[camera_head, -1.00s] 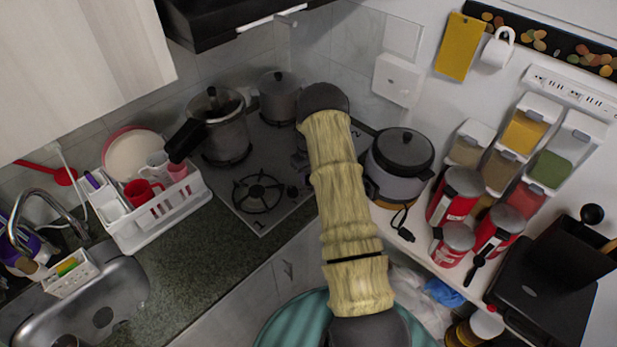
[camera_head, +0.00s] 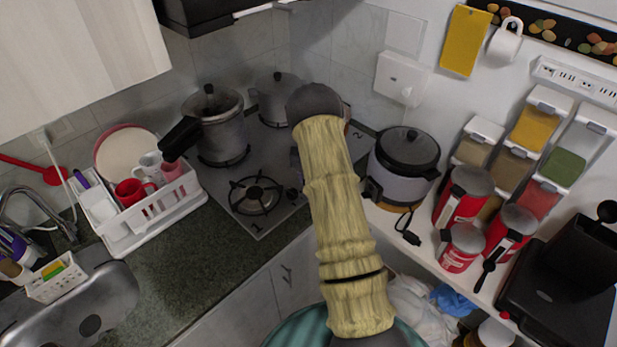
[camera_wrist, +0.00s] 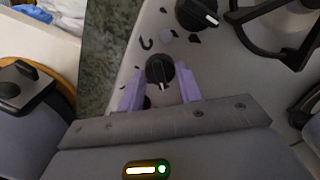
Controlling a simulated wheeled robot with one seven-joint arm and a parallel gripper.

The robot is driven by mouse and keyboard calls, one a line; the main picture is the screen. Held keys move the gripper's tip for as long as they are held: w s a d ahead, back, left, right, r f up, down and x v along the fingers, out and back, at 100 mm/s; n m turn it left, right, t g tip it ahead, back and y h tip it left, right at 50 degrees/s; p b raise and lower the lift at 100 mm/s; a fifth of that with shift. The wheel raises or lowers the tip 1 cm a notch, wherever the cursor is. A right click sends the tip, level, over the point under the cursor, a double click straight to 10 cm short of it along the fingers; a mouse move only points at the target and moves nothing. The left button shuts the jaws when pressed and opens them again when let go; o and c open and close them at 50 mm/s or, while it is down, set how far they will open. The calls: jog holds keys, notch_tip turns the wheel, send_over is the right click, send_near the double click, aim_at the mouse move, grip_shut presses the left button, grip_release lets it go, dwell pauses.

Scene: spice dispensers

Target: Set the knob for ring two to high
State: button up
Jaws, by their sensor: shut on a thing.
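The stove (camera_head: 228,190) has a "1" at its front corner and a "2" near its far right corner. In the wrist view, a round black knob (camera_wrist: 159,68) sits between the purple fingers of my gripper (camera_wrist: 160,92), which is shut on it. Its white mark points down the picture, toward my gripper's palm. A second black knob (camera_wrist: 197,13) with a white mark is further up, apart from the fingers. In the head view my arm covers the held knob and most of my gripper. Which ring the held knob serves cannot be read.
A pressure cooker (camera_head: 218,130) and a grey pot (camera_head: 277,98) stand at the stove's back. A bare burner (camera_head: 255,195) is at the front left. A rice cooker (camera_head: 403,165) stands to the right of my arm. A dish rack (camera_head: 150,215) is at the left.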

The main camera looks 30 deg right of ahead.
jog(key=shift+w+r, duration=0.15)
jog(key=o, duration=1)
notch_tip(320, 180, up, 17)
jog(key=b, duration=0.3)
jog(key=shift+r+b, duration=0.15)
jog(key=shift+b, duration=0.15)
jog(key=s+a+n+t, duration=0.1)
jog(key=s+a+n, duration=0.1)
jog(key=s+a, duration=0.3)
jog(key=s+a+f+n, duration=0.1)
jog(key=s+a, duration=0.5)
jog(key=s, duration=0.7)
jog(key=s+a+f+n+t, duration=0.1)
jog(key=s+a+n, duration=0.1)
jog(key=s+a, duration=0.4)
jog(key=s, duration=0.3)
jog(key=shift+s+a+n+t, duration=0.25)
jog(key=shift+s+n+t, duration=0.05)
jog(key=shift+s+n, duration=0.1)
